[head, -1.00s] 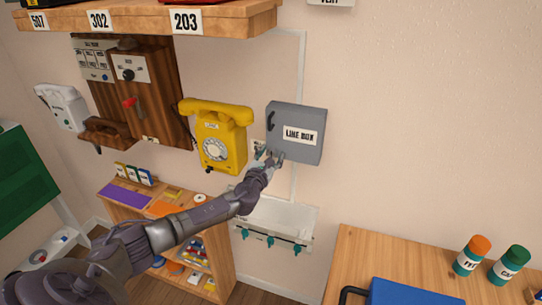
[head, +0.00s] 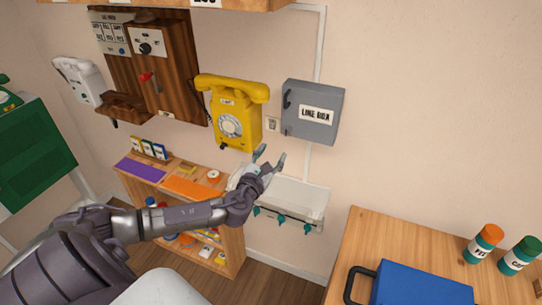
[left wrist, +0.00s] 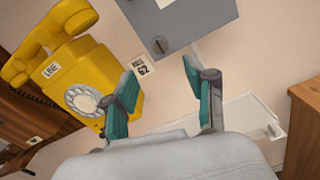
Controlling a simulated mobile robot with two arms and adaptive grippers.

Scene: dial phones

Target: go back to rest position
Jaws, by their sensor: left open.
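My left gripper (head: 270,156) is open and empty in the head view, in front of the wall below and between the yellow dial phone and the grey line box. In the left wrist view its two teal-padded fingers (left wrist: 160,92) stand apart with nothing between them. The yellow dial phone (head: 228,112) hangs on the wall with its handset on top; it also shows in the left wrist view (left wrist: 78,72). The grey line box (head: 313,110) is shut on the wall to its right. My right gripper is not in view.
A white tray with teal hooks (head: 300,196) is on the wall behind the gripper. A low wooden shelf (head: 235,255) stands below the phones. A wooden table (head: 375,235) at right holds a blue case (head: 420,288) and two jars. A white phone (head: 78,80) hangs at left.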

